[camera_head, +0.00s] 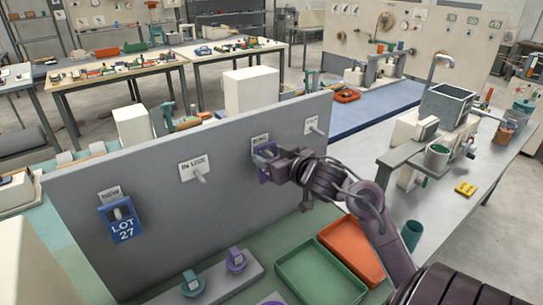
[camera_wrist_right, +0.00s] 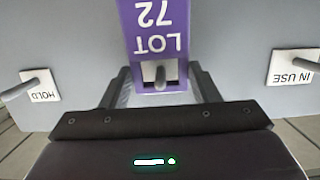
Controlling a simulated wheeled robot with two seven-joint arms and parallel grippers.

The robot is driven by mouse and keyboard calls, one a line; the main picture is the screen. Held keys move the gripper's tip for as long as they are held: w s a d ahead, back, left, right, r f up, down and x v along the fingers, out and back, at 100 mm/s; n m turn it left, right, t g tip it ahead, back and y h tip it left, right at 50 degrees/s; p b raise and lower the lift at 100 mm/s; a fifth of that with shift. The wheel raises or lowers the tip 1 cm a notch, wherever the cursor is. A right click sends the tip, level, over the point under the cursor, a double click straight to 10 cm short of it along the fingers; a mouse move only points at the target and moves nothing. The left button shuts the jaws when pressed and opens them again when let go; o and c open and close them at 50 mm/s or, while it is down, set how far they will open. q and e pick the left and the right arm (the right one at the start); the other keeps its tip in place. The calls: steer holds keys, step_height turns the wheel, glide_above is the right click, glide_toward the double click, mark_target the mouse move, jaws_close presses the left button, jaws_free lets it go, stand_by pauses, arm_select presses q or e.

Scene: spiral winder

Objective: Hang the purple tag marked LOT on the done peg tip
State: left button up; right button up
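The purple tag (camera_head: 262,148), marked LOT 72, is at the peg between the IN USE and HOLD pegs on the grey board. In the right wrist view the tag (camera_wrist_right: 160,30) appears upside down, and a peg (camera_wrist_right: 160,77) shows in its pale opening, so it appears to hang there. The label above this peg is partly hidden in the head view. My right gripper (camera_wrist_right: 160,72) is in front of the board, its fingers spread on either side of the tag with little gap. It looks open. My left gripper is out of view.
A blue LOT 27 tag (camera_head: 122,222) hangs on the leftmost peg. The IN USE peg (camera_head: 200,178) and HOLD peg (camera_head: 316,130) are bare.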

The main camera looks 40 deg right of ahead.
steer(key=o, duration=0.5)
steer(key=v, duration=0.7)
steer(key=shift+s, duration=0.4)
steer(key=shift+a+r, duration=0.1)
